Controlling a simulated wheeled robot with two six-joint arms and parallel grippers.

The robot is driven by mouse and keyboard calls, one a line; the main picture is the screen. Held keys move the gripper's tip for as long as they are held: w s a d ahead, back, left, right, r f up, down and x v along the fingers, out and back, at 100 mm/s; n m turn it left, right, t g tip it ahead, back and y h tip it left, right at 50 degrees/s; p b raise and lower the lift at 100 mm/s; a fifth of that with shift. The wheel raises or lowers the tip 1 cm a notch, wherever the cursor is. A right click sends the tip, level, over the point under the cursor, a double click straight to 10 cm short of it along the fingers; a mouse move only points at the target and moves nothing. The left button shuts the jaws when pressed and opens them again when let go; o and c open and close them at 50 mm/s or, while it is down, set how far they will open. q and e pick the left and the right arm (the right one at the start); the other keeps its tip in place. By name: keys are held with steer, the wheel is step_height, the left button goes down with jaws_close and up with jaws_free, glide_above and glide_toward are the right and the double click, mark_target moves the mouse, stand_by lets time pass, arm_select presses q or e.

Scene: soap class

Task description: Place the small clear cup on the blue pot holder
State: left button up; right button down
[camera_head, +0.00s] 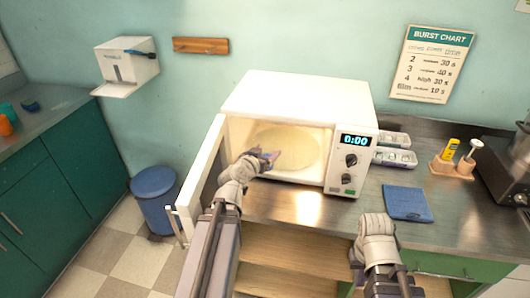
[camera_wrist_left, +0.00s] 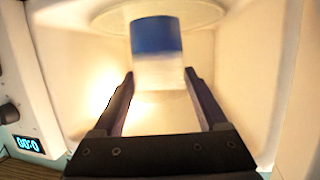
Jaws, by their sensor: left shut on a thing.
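The small clear cup (camera_wrist_left: 157,50), with blue contents, sits between my left gripper's fingers in the left wrist view, inside the open microwave (camera_head: 300,95). My left gripper (camera_head: 269,158) is shut on it, over the round turntable plate (camera_head: 300,148); it also shows in the left wrist view (camera_wrist_left: 160,105). In the head view the cup is mostly hidden by the gripper. The blue pot holder (camera_head: 407,203) lies flat and bare on the counter, right of the microwave. My right gripper (camera_head: 356,260) is low at the counter's front edge, its fingers not clear.
The microwave door (camera_head: 205,180) stands open on the left, beside my left arm. Clear trays (camera_head: 394,158) and a wooden holder (camera_head: 452,169) with a yellow bottle stand behind the pot holder. The counter between microwave and pot holder is clear.

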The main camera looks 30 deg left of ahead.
arm_select(q)
steer(key=shift+s, duration=0.25)
steer(key=shift+r, duration=0.1)
